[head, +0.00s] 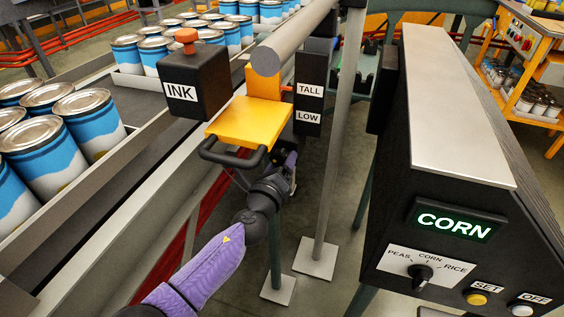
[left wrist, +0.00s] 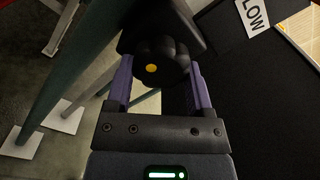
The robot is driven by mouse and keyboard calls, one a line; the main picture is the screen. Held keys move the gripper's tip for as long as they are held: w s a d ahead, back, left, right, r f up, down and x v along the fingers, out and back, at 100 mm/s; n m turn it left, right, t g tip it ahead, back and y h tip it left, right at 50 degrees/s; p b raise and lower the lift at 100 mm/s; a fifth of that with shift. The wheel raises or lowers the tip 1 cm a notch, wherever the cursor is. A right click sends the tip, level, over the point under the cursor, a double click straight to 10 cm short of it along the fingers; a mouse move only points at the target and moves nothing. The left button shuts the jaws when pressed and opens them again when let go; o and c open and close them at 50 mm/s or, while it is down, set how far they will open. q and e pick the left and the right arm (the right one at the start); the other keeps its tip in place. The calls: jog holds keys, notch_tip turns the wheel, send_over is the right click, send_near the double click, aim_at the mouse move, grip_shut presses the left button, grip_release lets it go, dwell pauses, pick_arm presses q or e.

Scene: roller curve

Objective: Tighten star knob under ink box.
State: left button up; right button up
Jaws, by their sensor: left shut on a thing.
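The black ink box (head: 198,80) with a white INK label and an orange-red knob on top is beside the orange bracket (head: 245,122) in the head view. The black star knob (left wrist: 163,55), with a yellow dot on its end, shows in the left wrist view. My left gripper (head: 289,163) reaches up under the bracket, and its purple fingers (left wrist: 161,82) are on either side of the star knob, shut on it. The head view hides the knob behind the bracket and my gripper. My right gripper is out of view.
A black plate marked TALL and LOW (head: 309,92) stands right of the bracket. A black handle (head: 232,154) juts from the bracket's front. A conveyor with blue cans (head: 88,140) runs at left. The CORN control box (head: 452,225) fills the right.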

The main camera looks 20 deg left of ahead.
pick_arm(q)
jog(key=shift+f+m, duration=0.25)
jog(key=shift+m, duration=0.25)
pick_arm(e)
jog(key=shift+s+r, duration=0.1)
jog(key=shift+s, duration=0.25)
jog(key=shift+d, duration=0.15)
